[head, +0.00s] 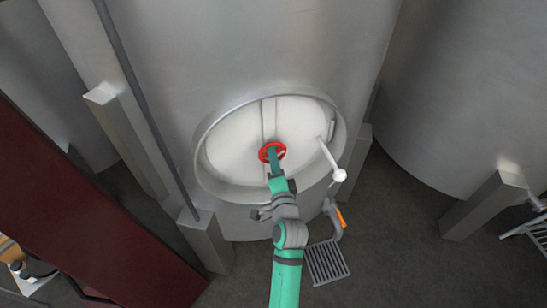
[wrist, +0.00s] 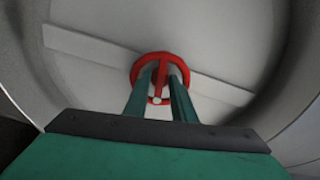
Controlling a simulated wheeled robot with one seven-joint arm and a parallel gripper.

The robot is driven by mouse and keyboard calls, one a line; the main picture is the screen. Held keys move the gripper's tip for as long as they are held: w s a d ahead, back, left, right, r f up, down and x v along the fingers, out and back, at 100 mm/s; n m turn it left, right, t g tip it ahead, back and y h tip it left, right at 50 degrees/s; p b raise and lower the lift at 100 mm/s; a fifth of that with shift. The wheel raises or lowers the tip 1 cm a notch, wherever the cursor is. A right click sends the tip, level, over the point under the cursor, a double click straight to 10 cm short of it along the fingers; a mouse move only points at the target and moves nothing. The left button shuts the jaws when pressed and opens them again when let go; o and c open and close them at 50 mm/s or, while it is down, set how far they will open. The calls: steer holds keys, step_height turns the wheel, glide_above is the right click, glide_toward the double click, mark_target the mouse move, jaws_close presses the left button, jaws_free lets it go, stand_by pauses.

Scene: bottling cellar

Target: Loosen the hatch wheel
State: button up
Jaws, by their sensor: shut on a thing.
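The red hatch wheel (head: 281,146) sits at the middle of the pale oval hatch (head: 232,150) on the steel tank. A vertical bar crosses the hatch behind the wheel. In the wrist view the red wheel (wrist: 162,55) shows its ring, with a spoke running between my fingers. My gripper (head: 272,153) reaches straight to the wheel and is shut on it. In the wrist view my gripper's two green fingers (wrist: 160,90) stand on either side of the spoke. The fingertips are partly hidden inside the ring.
A white-knobbed handle (head: 340,175) sticks out at the hatch's right side. Below are an orange-handled valve (head: 341,217) and a floor grate (head: 327,262). Tank legs (head: 208,243) flank the hatch. A dark red panel (head: 80,210) stands at left.

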steer(key=shift+d+f+n+y, duration=0.1)
steer(key=shift+n+y, duration=0.4)
steer(key=shift+n, duration=3.4)
steer(key=shift+d+n+y, duration=0.1)
steer(key=shift+n+y, duration=0.4)
steer(key=shift+n, duration=3.4)
steer(key=shift+f+n+y, duration=0.1)
steer(key=shift+n+y, duration=0.4)
steer(key=shift+n, duration=3.4)
steer(key=o, duration=1.1)
steer(key=shift+c, duration=0.2)
steer(key=shift+r, duration=0.1)
steer(key=v, duration=1)
steer(key=shift+s, duration=0.35)
